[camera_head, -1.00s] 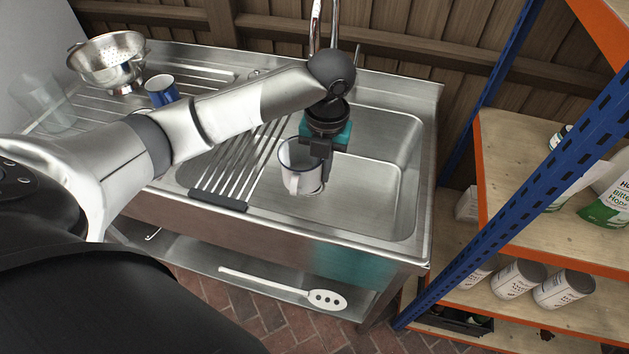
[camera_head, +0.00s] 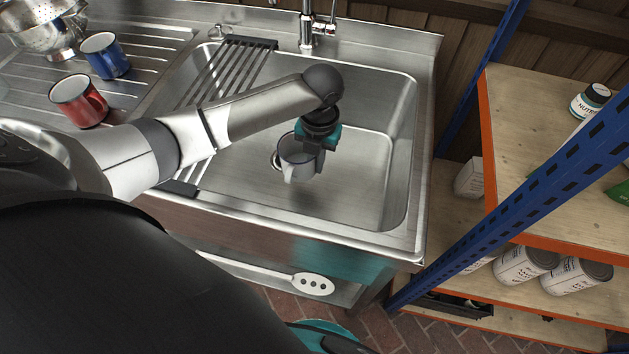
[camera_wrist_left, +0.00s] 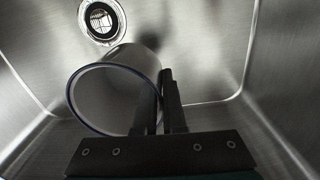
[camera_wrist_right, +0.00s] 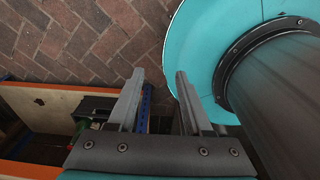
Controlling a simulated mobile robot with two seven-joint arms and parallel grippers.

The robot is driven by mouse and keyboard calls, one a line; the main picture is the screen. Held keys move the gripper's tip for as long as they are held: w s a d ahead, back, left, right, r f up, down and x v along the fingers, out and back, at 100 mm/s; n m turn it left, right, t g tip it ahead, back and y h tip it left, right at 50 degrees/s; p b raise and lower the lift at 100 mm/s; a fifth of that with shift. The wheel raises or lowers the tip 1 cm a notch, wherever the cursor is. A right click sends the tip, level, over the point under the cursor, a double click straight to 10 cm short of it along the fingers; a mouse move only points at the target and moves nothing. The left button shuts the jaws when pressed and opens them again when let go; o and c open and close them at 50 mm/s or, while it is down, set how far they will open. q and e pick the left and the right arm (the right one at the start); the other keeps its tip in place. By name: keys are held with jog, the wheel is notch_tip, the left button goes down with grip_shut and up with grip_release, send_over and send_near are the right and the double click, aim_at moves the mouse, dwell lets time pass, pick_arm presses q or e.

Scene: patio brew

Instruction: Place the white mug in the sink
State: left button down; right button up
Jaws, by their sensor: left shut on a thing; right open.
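The white mug (camera_head: 296,160) with a dark rim hangs in my left gripper (camera_head: 317,150), inside the sink basin (camera_head: 375,170). In the left wrist view the two fingers (camera_wrist_left: 164,95) are closed on the wall of the mug (camera_wrist_left: 120,80), which lies tilted to that camera. The drain (camera_wrist_left: 101,20) shows beyond the mug. I cannot tell whether the mug's bottom touches the basin floor. My right gripper (camera_wrist_right: 160,82) is open and empty over the brick floor, away from the sink.
A roll-up rack (camera_head: 238,65) spans the basin's left part. A blue mug (camera_head: 105,56), a red mug (camera_head: 79,101) and a colander (camera_head: 45,25) stand on the drainboard. The faucet (camera_head: 307,25) is at the back. A shelf with a blue post (camera_head: 480,225) is at right. The basin's right side is clear.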

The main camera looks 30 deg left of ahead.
aim_at(315, 190)
pick_arm(q)
notch_tip(315, 190, down, 3)
jog(key=shift+f+b, duration=0.15)
jog(key=shift+b, duration=0.2)
notch_tip(315, 190, down, 5)
jog(key=shift+r+b, duration=0.2)
jog(key=shift+b, duration=0.65)
jog(key=shift+f, duration=0.2)
jog(key=shift+r, duration=0.1)
jog(key=shift+f, duration=0.2)
jog(key=c, duration=1.1)
grip_release()
jog(key=shift+o, duration=0.5)
pick_arm(e)
jog(key=f, duration=0.1)
jog(key=w+d+f, duration=0.1)
jog(key=w, duration=0.1)
jog(key=shift+w+d+f, duration=0.2)
jog(key=shift+d+f, duration=0.05)
jog(key=shift+f, duration=0.15)
jog(key=shift+s, duration=0.1)
